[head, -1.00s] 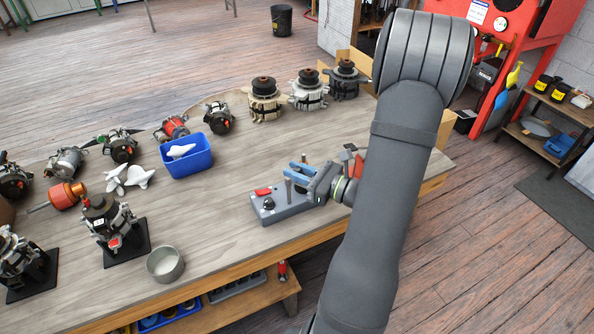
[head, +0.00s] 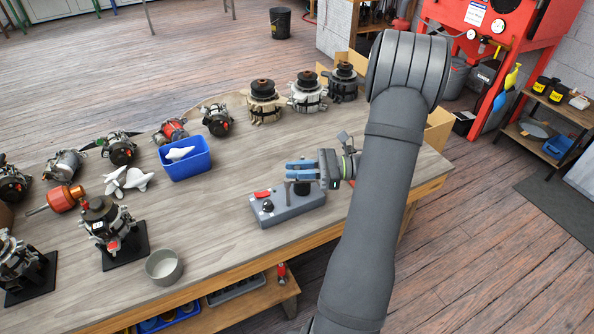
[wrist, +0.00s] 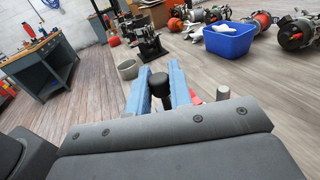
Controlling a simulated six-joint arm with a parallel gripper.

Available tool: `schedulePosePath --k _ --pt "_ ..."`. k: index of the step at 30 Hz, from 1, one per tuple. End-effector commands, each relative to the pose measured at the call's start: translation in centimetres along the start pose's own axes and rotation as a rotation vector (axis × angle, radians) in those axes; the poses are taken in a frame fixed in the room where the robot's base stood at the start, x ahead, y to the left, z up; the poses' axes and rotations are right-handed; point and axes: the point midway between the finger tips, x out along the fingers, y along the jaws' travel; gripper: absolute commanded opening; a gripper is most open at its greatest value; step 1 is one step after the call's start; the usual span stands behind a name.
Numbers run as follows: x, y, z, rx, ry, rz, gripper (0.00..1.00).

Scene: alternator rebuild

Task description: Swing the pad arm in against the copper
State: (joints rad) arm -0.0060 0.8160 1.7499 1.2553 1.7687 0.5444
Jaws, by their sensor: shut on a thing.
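My gripper (head: 290,171) has blue fingers and is over the grey bench unit (head: 290,214) on the table. In the wrist view, a black-capped knob (wrist: 159,82) sits between the blue fingers, and they are shut on it. The unit carries a red switch (head: 262,194) and a round black knob (head: 267,206) on its left part. I cannot make out a pad or its arm for sure; the gripper covers that part. An orange-copper rotor (head: 66,198) with a shaft lies at the far left, well apart from the unit.
A blue bin (head: 186,165) with a white item stands behind the unit to the left, with white pieces (head: 128,181) beside it. Several alternators line the table's back and left. A round metal cup (head: 164,267) is near the front edge.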

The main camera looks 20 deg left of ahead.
Motion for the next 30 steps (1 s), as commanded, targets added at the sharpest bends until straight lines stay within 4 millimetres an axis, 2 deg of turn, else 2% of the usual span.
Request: schedulePosePath --k 9,24,25,27,30 --pt "0.00 -0.32 -0.02 0.000 -0.001 0.116 0.00" --pt "0.02 -0.35 0.00 0.000 -0.001 0.134 0.00" --pt "0.02 -0.35 0.00 0.000 -0.001 0.134 0.23" --pt "0.02 -0.35 0.00 0.000 -0.001 0.134 0.37" --pt "0.03 -0.35 0.01 0.000 -0.001 0.134 0.39"
